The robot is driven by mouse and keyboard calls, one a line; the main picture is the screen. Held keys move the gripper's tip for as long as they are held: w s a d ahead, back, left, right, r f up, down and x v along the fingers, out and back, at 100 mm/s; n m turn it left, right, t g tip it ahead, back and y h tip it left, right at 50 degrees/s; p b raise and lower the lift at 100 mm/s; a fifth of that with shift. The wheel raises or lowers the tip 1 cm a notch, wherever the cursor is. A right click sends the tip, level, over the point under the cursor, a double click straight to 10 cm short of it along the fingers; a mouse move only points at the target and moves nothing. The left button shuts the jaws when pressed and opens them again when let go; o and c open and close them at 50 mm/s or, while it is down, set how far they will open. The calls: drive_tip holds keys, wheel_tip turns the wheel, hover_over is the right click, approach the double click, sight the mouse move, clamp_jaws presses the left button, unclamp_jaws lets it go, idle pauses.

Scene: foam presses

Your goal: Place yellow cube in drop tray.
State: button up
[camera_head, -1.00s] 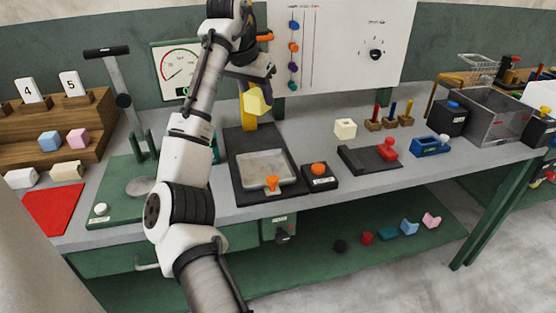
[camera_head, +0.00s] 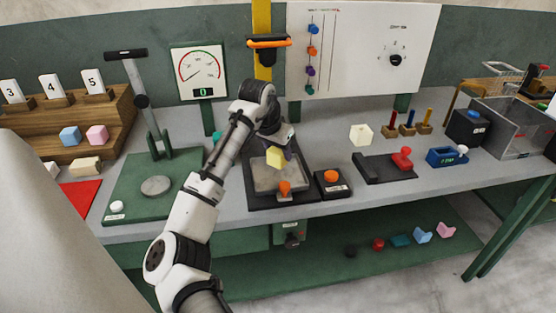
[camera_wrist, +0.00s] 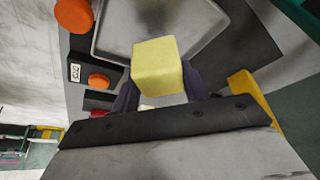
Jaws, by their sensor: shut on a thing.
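The yellow cube (camera_head: 275,157) is held in my gripper (camera_head: 284,148), above the grey metal tray of the drop station. It also shows in the wrist view (camera_wrist: 158,66) between the dark fingers (camera_wrist: 160,92). The drop tray (camera_head: 268,184) is a shallow grey square pan in a black base, and it also shows in the wrist view (camera_wrist: 112,38). An orange knob (camera_head: 285,188) stands at its front edge. My gripper is shut on the cube. The cube appears above the tray floor; the exact gap is hard to tell.
An orange button box (camera_head: 332,178) stands right of the tray. A yellow post with an orange handle (camera_head: 268,42) rises behind it. A green lever press (camera_head: 155,185) is at the left. A pale cream cube (camera_head: 361,134) lies to the right, with clear bench around it.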

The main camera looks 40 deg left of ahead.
sight(278, 162)
drive_tip(key=shift+f+p, duration=0.4)
drive_tip(key=shift+f, duration=1.8)
drive_tip(key=o, duration=1)
drive_tip(key=shift+f, duration=0.1)
drive_tip(key=shift+c, duration=0.2)
